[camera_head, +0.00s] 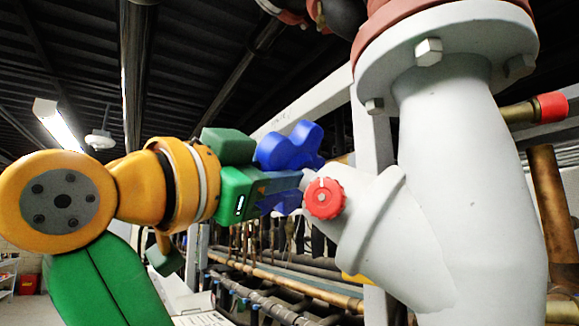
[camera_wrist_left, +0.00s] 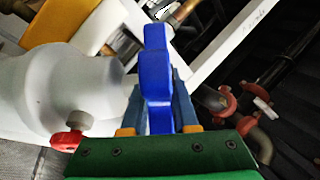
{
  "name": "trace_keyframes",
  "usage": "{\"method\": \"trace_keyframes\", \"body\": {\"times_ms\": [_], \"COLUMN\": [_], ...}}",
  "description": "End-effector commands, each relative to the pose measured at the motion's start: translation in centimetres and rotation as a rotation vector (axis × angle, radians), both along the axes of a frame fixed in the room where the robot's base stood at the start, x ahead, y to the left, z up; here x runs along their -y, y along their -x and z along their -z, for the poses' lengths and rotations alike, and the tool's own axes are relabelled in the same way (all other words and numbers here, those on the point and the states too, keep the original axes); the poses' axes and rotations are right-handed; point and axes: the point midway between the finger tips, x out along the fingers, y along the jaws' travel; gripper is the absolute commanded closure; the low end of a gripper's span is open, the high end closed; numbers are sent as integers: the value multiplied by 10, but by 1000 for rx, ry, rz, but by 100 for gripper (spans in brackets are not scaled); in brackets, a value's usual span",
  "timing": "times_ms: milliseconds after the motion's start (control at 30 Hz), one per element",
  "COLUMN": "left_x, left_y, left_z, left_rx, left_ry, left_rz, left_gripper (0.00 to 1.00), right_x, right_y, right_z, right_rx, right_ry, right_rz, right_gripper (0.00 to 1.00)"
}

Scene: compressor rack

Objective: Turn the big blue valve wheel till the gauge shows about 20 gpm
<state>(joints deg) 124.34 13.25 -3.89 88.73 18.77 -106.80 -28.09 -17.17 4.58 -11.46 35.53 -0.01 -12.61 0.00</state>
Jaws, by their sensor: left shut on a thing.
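The big blue valve wheel (camera_head: 290,146) sits on the side branch of a thick white pipe (camera_head: 470,170). It also shows in the left wrist view (camera_wrist_left: 154,62), edge on. My left gripper (camera_head: 283,183) reaches it from the left and is shut on the wheel, with one finger on each side of it in the left wrist view (camera_wrist_left: 158,105). The gripper hides part of the wheel. A small red knob (camera_head: 325,198) is on the white branch beside the wheel. I see no gauge in either view. My right gripper is not in view.
A large white flange with bolts (camera_head: 428,52) is at the upper right. A brass pipe (camera_head: 552,210) and a red-capped pipe (camera_head: 550,107) stand at the right edge. Several horizontal pipes (camera_head: 290,284) run behind and below the wheel.

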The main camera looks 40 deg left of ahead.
Motion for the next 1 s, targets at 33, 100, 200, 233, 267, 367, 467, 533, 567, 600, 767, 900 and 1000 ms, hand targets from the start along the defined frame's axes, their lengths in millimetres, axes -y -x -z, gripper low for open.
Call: {"method": "trace_keyframes", "body": {"times_ms": [33, 100, 200, 233, 267, 367, 467, 533, 567, 600, 767, 900, 1000], "left_x": [1, 1, 1, 1, 1, 2, 1, 2, 1, 1, 1, 0, 0], "left_y": [1, 1, 1, 0, 0, 0, 0, 0, 0, -1, -1, -1, -1], "left_z": [-3, -4, -6, -6, -5, -3, -4, -6, -6, -7, -8, -9, -8], "left_rx": [-16, -52, -119, -140, -163, -237, -307, -354, -373, -398, -484, -538, -568], "left_ry": [1, 4, 10, 13, 15, 21, 31, 35, 37, 40, 52, 66, 68], "left_rz": [-11, -34, -77, -92, -107, -154, -201, -231, -243, -261, -318, -354, -373], "left_gripper": [100, 100, 100, 100, 100, 100, 100, 100, 100, 100, 100, 100, 100], "right_x": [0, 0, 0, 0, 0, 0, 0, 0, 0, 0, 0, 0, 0], "right_y": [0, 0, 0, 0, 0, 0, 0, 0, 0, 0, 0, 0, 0], "right_z": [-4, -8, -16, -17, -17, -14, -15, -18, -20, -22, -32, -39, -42], "right_rx": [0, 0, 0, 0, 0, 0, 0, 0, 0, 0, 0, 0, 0], "right_ry": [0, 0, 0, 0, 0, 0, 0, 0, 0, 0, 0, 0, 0], "right_rz": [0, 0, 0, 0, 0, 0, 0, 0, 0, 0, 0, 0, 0], "right_gripper": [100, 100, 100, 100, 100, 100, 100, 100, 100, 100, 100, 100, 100]}}
